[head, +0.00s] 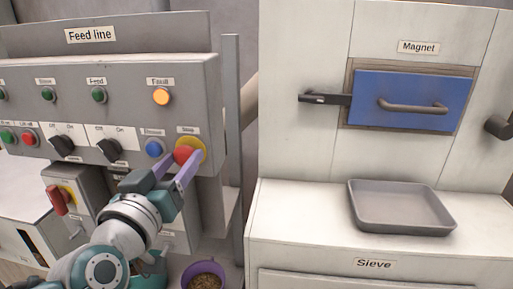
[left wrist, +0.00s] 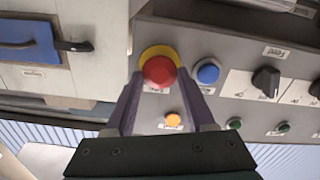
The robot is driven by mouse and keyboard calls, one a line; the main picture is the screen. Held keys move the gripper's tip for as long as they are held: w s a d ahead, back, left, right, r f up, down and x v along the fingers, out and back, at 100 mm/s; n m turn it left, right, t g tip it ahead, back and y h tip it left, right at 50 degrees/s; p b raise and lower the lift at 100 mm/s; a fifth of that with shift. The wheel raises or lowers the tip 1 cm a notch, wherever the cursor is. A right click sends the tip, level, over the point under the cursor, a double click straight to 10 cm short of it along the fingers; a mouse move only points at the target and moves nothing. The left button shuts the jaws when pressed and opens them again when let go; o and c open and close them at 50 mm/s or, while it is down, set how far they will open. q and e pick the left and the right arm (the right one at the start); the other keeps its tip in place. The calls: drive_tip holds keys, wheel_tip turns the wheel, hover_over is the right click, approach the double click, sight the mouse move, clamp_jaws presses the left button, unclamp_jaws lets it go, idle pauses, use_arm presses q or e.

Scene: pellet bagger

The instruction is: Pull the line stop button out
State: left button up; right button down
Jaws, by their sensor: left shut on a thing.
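The line stop button is a red mushroom knob (head: 183,154) on a yellow round base, at the lower right of the grey Feed line panel under a Stop label. In the left wrist view the red knob (left wrist: 159,71) sits between the ends of the two purple fingers. My left gripper (head: 176,163) is at the panel, with its fingertips at either side of the knob and shut on it. In the left wrist view the gripper (left wrist: 158,80) reaches up to the knob from below. My right gripper is in neither view.
A blue button (head: 153,148) is just left of the knob, with black switches (head: 108,149) further left. An orange Fault lamp (head: 161,97) glows above. A red-handled switch (head: 57,199) is lower left. A purple bucket of pellets (head: 204,274) stands below. A grey tray (head: 402,228) lies right.

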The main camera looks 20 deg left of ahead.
use_arm(q)
clamp_jaws()
drive_tip(key=shift+s+d+r+p, duration=0.1)
drive_tip(key=shift+s+p, duration=0.4)
drive_tip(key=shift+s, duration=0.05)
drive_tip(key=o, duration=0.6)
unclamp_jaws()
drive_tip(key=shift+o, duration=0.9)
drive_tip(key=o, duration=0.3)
drive_tip(key=shift+s, duration=0.1)
